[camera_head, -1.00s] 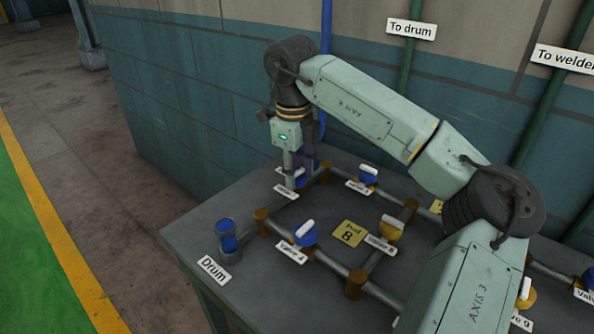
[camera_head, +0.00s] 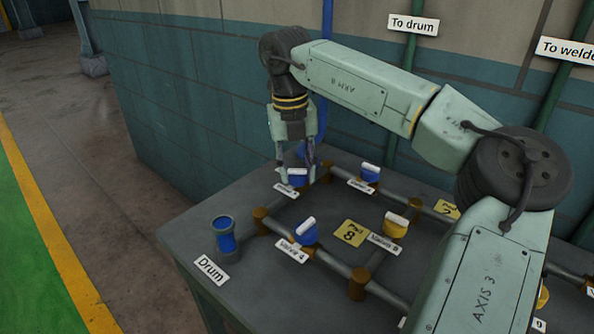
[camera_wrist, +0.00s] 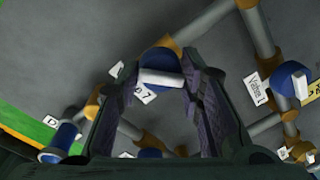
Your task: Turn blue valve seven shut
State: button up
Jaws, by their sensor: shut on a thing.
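Blue valve seven (camera_head: 298,181) sits at the far left corner of the pipework, with its "7" label (camera_wrist: 146,95) beside it. Its blue body (camera_wrist: 158,57) carries a white bar handle (camera_wrist: 161,78). My gripper (camera_head: 297,171) points down over this valve, one finger on each side. In the wrist view my gripper (camera_wrist: 160,74) has the white handle between its fingertips, shut on it. The handle lies across the gap from finger to finger. The fingers partly hide the valve in the head view.
Blue valve 4 (camera_head: 304,236) stands nearer on the pipe frame, and another blue valve (camera_head: 370,174) is to the right. Yellow valve 8 (camera_head: 396,226) is also right. A blue drum fitting (camera_head: 225,239) stands at the table's left edge. The wall rises close behind.

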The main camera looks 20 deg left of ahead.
jog(key=m, duration=0.3)
jog(key=shift+m, duration=0.4)
jog(key=shift+m+g+b, duration=0.3)
jog(key=shift+m+b, duration=0.15)
jog(key=shift+m, duration=1.55)
jog(key=o, duration=1.2)
jog(key=shift+c, duration=0.2)
jog(key=shift+r, duration=0.15)
notch_tip(320, 180, up, 12)
jog(key=a, duration=0.1)
jog(key=shift+f, duration=0.2)
